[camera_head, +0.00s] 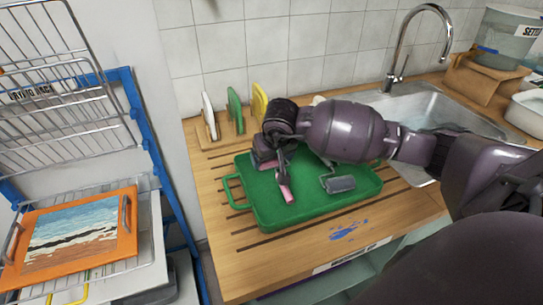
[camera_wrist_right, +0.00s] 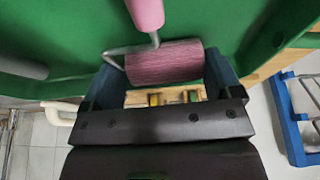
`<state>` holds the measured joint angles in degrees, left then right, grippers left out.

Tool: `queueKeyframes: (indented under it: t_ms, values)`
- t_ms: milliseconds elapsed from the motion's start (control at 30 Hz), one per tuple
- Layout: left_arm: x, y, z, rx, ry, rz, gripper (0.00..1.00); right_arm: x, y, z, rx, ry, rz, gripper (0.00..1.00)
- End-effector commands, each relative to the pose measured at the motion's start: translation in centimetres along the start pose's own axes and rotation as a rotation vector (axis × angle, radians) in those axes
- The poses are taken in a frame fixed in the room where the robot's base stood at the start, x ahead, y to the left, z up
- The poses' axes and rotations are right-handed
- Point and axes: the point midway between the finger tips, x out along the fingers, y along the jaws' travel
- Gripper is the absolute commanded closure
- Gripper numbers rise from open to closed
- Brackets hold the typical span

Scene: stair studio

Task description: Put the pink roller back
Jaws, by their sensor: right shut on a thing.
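The pink roller (camera_wrist_right: 166,62) lies across between the fingers of my right gripper (camera_wrist_right: 163,78) in the right wrist view, with its pink handle (camera_wrist_right: 147,12) pointing away. In the head view the handle (camera_head: 287,193) shows below the gripper (camera_head: 268,158), over the green tray (camera_head: 267,217). My right gripper is shut on the roller's sleeve. The gripper and wrist hide much of the roller in the head view, and I cannot tell whether it touches the tray. My left gripper is not in view.
A grey roller (camera_head: 341,184) lies in the tray to the right. A rack with white, green and yellow (camera_head: 259,102) upright pieces stands behind, near the tiled wall. A sink (camera_head: 440,107) is at the back right. A blue drying rack (camera_head: 150,145) holding a painting (camera_head: 75,235) stands left.

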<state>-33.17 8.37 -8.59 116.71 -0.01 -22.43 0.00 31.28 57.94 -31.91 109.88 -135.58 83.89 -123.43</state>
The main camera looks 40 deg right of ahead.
Motion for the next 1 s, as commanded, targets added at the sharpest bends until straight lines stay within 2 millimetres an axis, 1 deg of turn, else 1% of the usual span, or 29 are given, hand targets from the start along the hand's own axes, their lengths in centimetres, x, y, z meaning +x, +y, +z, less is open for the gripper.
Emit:
queueKeyframes:
  t_ms: [133,267,300,400,633,733,867,1000]
  values:
    - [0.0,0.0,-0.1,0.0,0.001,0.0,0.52,-0.1,0.0,-0.1,0.0,0.001,0.0,0.38]
    - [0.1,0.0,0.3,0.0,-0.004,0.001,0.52,0.3,0.0,0.1,-0.001,0.0,0.001,0.38]
    - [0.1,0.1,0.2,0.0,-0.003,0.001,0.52,0.3,0.0,0.1,-0.001,0.0,0.0,0.14]
    - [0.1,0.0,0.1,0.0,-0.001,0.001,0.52,0.2,0.0,0.1,0.0,0.001,0.0,0.0]
    - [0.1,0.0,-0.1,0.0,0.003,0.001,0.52,0.1,0.0,0.0,0.0,0.001,0.0,0.0]
    - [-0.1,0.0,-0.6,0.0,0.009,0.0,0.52,-0.4,0.0,-0.2,0.001,0.003,-0.002,0.0]
    - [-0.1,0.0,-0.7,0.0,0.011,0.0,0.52,-2.0,0.0,-0.2,-0.001,0.006,0.0,0.0]
    - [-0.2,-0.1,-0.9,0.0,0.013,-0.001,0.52,-4.8,0.0,-0.3,-0.002,0.008,-0.001,0.0]
